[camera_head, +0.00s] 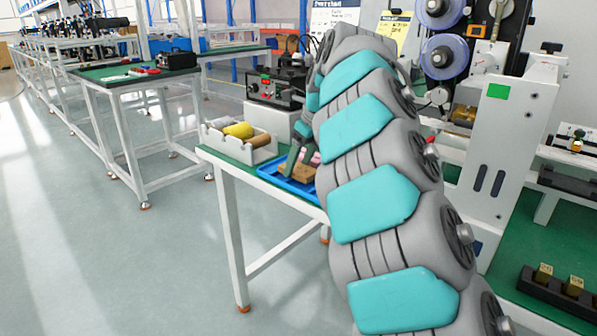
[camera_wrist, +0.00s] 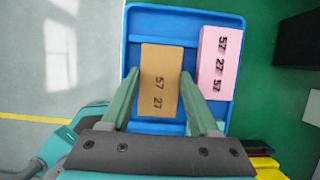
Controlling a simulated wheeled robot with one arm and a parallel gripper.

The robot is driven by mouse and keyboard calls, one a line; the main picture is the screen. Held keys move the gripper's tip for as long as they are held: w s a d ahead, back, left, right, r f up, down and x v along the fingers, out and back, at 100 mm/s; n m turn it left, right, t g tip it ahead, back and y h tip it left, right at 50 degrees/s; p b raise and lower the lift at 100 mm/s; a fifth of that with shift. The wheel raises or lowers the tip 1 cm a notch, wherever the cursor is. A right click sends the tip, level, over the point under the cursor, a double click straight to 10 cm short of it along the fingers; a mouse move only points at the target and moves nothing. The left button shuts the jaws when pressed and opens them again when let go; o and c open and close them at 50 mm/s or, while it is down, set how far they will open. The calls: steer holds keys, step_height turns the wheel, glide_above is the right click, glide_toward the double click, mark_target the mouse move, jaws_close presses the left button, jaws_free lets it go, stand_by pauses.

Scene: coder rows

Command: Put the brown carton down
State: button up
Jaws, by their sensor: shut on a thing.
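The brown carton (camera_wrist: 160,62), printed with dark numbers, is between the two green fingers of my gripper (camera_wrist: 160,85) in the wrist view. My gripper is shut on it. The carton is over the blue tray (camera_wrist: 133,35), inside its outline; I cannot tell whether it touches the tray floor. A pink carton (camera_wrist: 220,62) with numbers lies at the tray's right side, apart from the brown one. In the head view the brown carton (camera_head: 298,172) shows low at the blue tray (camera_head: 286,186), partly hidden by my gripper and arm.
The tray is on a green-topped table (camera_head: 240,158). A pale bin (camera_head: 262,153) with yellow and brown items stands left of the tray. A black device (camera_head: 275,88) on a white box is behind. Open floor (camera_head: 150,260) lies to the left.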

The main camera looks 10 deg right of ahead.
mark_target(298, 168)
steer(key=c, duration=0.5)
steer(key=shift+r, duration=0.2)
step_height(298, 168, up, 7)
steer(key=shift+w+r, duration=0.1)
step_height(298, 168, up, 3)
steer(key=shift+a+f, duration=0.15)
stand_by(0.6)
